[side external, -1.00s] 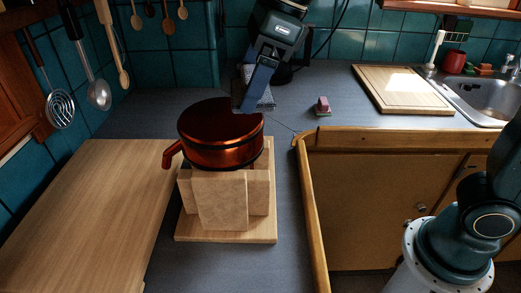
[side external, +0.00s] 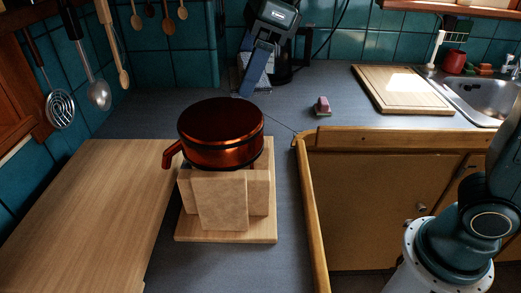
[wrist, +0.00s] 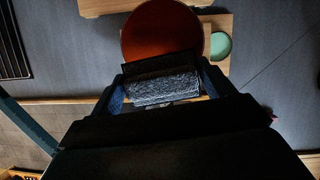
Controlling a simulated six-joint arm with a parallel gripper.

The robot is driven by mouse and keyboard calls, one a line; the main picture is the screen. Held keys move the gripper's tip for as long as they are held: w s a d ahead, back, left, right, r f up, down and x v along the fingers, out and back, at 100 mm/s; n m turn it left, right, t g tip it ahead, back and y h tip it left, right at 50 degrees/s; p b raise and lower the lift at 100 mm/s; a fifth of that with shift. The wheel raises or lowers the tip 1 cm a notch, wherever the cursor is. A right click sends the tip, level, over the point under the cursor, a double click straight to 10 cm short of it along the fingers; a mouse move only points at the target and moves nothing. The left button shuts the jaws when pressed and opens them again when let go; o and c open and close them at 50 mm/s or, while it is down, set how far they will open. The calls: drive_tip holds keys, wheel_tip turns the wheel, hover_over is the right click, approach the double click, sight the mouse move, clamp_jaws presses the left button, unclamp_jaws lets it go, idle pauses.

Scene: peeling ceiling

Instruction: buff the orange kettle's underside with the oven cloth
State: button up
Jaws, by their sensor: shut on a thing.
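In the wrist view the kettle's round face (wrist: 160,30) shows at the top, partly covered by the cloth. My gripper (side external: 248,84) is shut on the grey oven cloth (wrist: 165,85), which lies between the two blue fingers. In the side view the cloth is partly hidden behind the fingers. The gripper is above and behind the kettle, apart from it in the side view.
A wooden board (side external: 90,205) lies left of the stand. A pink sponge-like block (side external: 322,105) is on the counter to the right. A cutting board (side external: 400,90) and sink (side external: 480,97) are further right. A black appliance (side external: 284,65) stands behind the gripper. Utensils hang at left.

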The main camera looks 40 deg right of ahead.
drive_tip(key=shift+w+d+f, duration=0.4)
drive_tip(key=shift+w+d, duration=0.2)
drive_tip(key=shift+w, duration=0.1)
drive_tip(key=shift+f, duration=0.15)
drive_tip(key=shift+f, duration=1.5)
drive_tip(key=shift+a+f, duration=0.15)
drive_tip(key=shift+f, duration=0.15)
drive_tip(key=shift+w+a+r, duration=0.1)
drive_tip(key=shift+w+a, duration=0.85)
drive_tip(key=shift+a, duration=0.4)
drive_tip(key=shift+w+a+f, duration=0.1)
drive_tip(key=shift+w+a, duration=0.85)
drive_tip(key=shift+a, duration=0.35)
drive_tip(key=shift+w+a+r, duration=0.1)
drive_tip(key=shift+w+a, duration=0.85)
drive_tip(key=shift+a, duration=0.4)
drive_tip(key=o, duration=0.8)
drive_tip(key=c, duration=0.8)
